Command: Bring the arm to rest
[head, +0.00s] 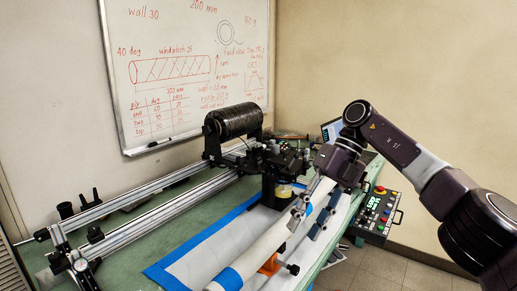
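My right arm comes in from the right and bends down over the bench. Its gripper (303,207) points down and to the left, just over a white tube (262,248) with blue bands. The gripper is small and seen partly edge-on, so I cannot tell whether its fingers are open or shut, or whether they touch the tube. No separate held object shows clearly. My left gripper is not in view.
A green bench (130,232) carries metal rails (135,205), a dark wound cylinder (234,121) and a blue-edged white sheet (205,250). An orange clamp (270,265) is by the tube. A control box (377,213) is at right. Floor (410,270) shows at lower right.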

